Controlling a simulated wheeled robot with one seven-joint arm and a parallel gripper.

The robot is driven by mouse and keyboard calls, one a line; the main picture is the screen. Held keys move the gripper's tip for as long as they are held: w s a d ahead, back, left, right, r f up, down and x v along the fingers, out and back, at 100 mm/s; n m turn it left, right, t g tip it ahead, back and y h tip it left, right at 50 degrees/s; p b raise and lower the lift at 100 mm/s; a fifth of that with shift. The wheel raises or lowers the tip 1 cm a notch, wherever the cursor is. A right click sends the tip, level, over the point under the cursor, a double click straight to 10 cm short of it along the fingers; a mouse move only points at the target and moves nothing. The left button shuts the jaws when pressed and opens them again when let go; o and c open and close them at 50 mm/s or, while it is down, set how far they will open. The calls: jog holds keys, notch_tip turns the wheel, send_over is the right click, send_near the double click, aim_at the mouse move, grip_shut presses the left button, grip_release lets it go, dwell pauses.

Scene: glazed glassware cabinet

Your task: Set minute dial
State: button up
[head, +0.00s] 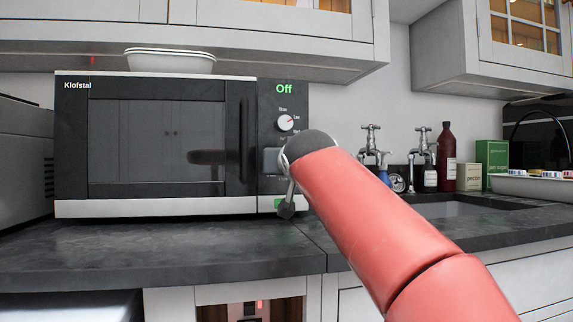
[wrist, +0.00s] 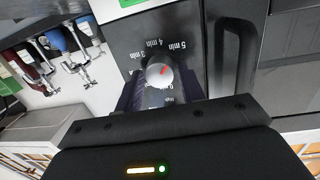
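The black microwave (head: 157,140) stands on the counter, and its display reads "Off" in green. The minute dial (wrist: 159,73) is a white round knob with a red mark, with 3, 4 and 5 min labels in the upside-down wrist view. In the head view my gripper and wrist hide it. The upper dial (head: 286,123) shows above my gripper. My gripper (wrist: 161,88) is in front of the minute dial, its dark fingers apart on either side of it. Whether they touch the knob I cannot tell. In the head view my gripper (head: 272,162) is at the lower control panel.
A stack of white dishes (head: 170,61) sits on the microwave. The door handle (wrist: 238,57) is close beside my gripper. Taps (head: 371,145), a dark red bottle (head: 447,158) and a green box (head: 491,160) stand to the right by the sink. The counter (head: 150,249) in front is clear.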

jog(key=shift+o, duration=1.3)
jog(key=shift+s+r, duration=0.1)
jog(key=shift+s, duration=0.05)
jog(key=b+v, duration=0.1)
jog(key=v, duration=0.6)
jog(key=shift+s, duration=0.25)
